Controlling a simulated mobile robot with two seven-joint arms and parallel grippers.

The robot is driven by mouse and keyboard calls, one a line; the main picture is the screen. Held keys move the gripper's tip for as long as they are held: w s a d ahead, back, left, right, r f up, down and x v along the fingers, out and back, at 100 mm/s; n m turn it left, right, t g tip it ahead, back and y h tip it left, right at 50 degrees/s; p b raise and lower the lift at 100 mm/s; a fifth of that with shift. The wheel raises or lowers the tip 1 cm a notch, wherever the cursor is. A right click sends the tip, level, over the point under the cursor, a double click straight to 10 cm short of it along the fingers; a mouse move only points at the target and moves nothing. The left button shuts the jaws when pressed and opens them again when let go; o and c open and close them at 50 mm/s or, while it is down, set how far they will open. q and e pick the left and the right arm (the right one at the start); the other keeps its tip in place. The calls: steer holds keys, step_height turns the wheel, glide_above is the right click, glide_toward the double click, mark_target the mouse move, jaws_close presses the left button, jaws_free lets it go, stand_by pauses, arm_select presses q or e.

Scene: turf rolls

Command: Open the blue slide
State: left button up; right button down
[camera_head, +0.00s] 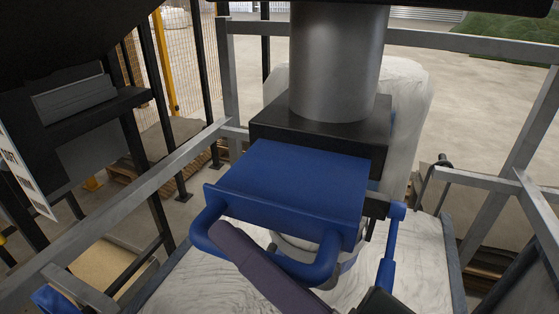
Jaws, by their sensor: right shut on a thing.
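The blue slide (290,182) is a flat blue plate with a raised front lip and a looped tubular handle (318,270). It sits under a black block (318,135) at the foot of a grey metal cylinder (336,62). My right gripper (236,248) comes up from the bottom edge, its long purple-grey finger lying across the left part of the handle. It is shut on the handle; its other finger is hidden. My left gripper is not in view.
Grey metal rails (165,190) frame the left side, and more rails stand at the right. A whitish wrapped bulk (408,95) is behind the cylinder. A pale, wrinkled surface (415,265) lies below the slide. A blue rod (390,250) stands right of the handle.

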steer(key=c, duration=0.8)
jaws_free()
steer(key=shift+w, duration=0.1)
steer(key=shift+d, duration=0.1)
steer(key=v, duration=0.9)
steer(key=shift+s+d+f, duration=0.15)
steer(key=shift+s+d, duration=0.15)
